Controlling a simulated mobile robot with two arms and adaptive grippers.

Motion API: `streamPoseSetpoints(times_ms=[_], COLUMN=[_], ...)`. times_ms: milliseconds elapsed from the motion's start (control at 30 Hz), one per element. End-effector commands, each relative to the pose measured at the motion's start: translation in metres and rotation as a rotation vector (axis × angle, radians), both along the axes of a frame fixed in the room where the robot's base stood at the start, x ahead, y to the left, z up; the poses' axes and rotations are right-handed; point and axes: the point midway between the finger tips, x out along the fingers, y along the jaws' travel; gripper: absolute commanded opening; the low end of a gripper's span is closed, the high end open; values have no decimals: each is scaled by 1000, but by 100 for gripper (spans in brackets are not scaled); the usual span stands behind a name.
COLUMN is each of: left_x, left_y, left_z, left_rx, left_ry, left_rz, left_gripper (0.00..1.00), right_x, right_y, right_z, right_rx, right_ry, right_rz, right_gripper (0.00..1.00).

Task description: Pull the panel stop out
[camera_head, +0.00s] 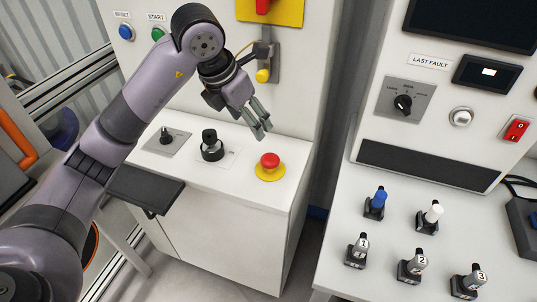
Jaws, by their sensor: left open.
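The panel stop (270,161) is a red mushroom button on a yellow base. It sits near the right front corner of the white console top (225,171). My left gripper (262,127) is open and empty. Its fingers point down and to the right, and in the picture they are just above the red button, apart from it. The button is not hidden. My right gripper is not in view.
A black joystick (211,146) and a rotary selector (167,138) stand left of the stop. A yellow-knobbed latch (263,75) is on the wall behind. At right, a bench (330,270) holds several lever-like pieces. A dark gap separates the console and bench.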

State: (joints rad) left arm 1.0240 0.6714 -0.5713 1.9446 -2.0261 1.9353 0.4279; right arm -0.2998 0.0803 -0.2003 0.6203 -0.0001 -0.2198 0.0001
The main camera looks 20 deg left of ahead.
Motion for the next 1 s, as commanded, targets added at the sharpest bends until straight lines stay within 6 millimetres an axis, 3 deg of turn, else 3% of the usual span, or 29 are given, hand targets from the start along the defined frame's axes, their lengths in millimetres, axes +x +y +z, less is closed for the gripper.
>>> streamPoseSetpoints(times_ms=[167,700,1000], left_x=[6,46,58], left_y=[-3,-22,-28], left_z=[-20,-125,-156], left_rx=[3,-1,-1], left_ry=[7,7,3], left_rz=[1,-1,-3], left_gripper=[59,59,59], right_x=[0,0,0], right_y=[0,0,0], right_z=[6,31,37], right_rx=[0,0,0], right_ry=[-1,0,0], right_rz=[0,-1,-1], right_gripper=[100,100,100])
